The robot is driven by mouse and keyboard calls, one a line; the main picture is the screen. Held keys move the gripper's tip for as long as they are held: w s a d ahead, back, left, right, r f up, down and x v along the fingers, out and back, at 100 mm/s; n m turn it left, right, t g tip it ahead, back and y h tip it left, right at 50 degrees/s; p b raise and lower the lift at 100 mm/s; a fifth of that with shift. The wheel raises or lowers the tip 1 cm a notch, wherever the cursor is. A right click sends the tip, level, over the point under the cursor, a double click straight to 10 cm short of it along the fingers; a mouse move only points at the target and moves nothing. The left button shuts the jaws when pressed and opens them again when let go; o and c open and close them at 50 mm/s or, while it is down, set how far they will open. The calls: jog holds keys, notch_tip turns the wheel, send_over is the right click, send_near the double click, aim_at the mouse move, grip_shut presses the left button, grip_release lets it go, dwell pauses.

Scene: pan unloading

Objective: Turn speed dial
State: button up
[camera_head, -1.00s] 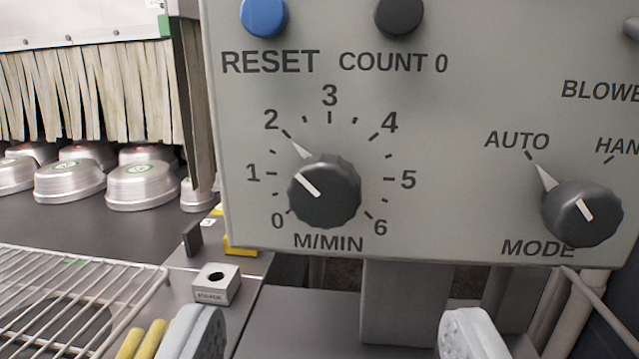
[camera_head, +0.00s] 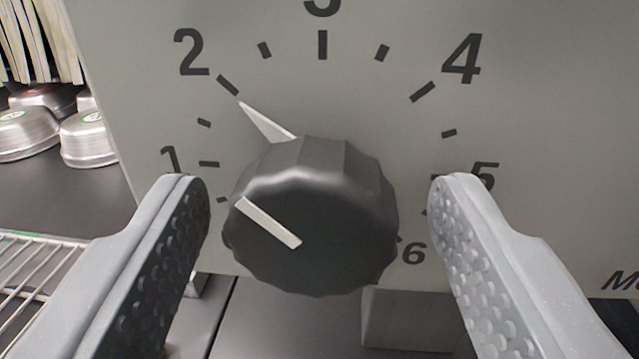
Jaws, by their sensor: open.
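The speed dial (camera_head: 325,215) is a dark ribbed knob with a white line on its face, on the grey control panel. Its white pointer (camera_head: 266,122) points just short of the tick for 2, on a scale with 1 to 6 in view. My gripper (camera_head: 318,195) is open, with one grey studded finger to the left of the dial and one to the right. There is a gap on both sides, wider on the right. The fingers do not appear to touch the dial.
The grey control panel (camera_head: 560,120) fills most of the view. At left, metal pans (camera_head: 88,140) stand on a dark belt below hanging strips (camera_head: 38,40). A wire rack (camera_head: 38,262) is at lower left.

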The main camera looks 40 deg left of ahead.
jog(key=shift+w+a, duration=0.1)
jog(key=c, duration=1)
jog(key=shift+n, duration=0.3)
jog(key=n, duration=0.4)
jog(key=shift+h+p, duration=0.3)
jog(key=shift+p, duration=0.05)
jog(key=shift+n, duration=1.8)
